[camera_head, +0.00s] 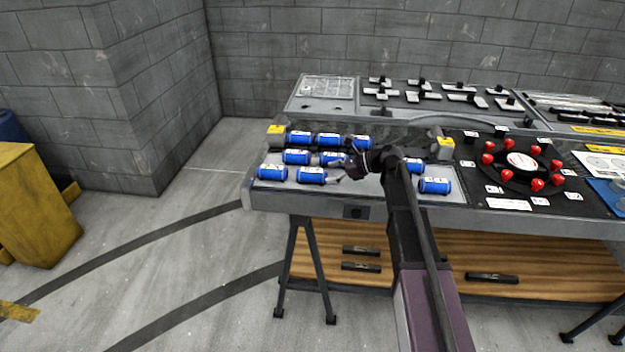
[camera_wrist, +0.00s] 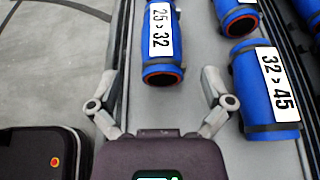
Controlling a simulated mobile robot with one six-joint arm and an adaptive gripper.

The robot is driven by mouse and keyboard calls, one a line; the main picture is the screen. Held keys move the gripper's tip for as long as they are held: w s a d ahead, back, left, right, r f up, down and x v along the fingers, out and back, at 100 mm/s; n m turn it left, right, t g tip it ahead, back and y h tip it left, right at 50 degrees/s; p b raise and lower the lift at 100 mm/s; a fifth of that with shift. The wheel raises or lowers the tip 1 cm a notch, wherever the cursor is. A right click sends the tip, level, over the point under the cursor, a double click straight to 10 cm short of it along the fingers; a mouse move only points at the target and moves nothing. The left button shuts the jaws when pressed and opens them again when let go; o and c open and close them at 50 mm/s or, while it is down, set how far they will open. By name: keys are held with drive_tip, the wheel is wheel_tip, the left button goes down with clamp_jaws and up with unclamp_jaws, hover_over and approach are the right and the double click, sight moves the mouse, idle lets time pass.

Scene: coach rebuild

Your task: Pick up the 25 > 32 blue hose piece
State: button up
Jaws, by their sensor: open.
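The 25 > 32 blue hose piece (camera_wrist: 161,52) lies at the top middle of the wrist view, its dark round end facing my gripper. In the head view it appears to be the front-row piece (camera_head: 311,176) just left of my gripper (camera_head: 342,172).
A 32 > 45 blue hose piece (camera_wrist: 266,90) lies close to the right finger, with another blue piece (camera_wrist: 236,15) beyond it. Several more blue pieces lie on the grey workbench (camera_head: 272,201). The front edge runs close to the left finger. Red knobs (camera_head: 537,185) stand right of my arm.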

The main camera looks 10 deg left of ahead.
sight(315, 177)
idle(0.3)
drive_tip(key=shift+f+b+x, duration=0.25)
drive_tip(key=shift+b+x, duration=0.75)
drive_tip(key=shift+x, duration=0.95)
drive_tip(key=shift+w+a+f, duration=0.1)
drive_tip(key=shift+a+f, duration=0.1)
drive_tip(key=shift+a, duration=0.4)
drive_tip(key=c, duration=1.1)
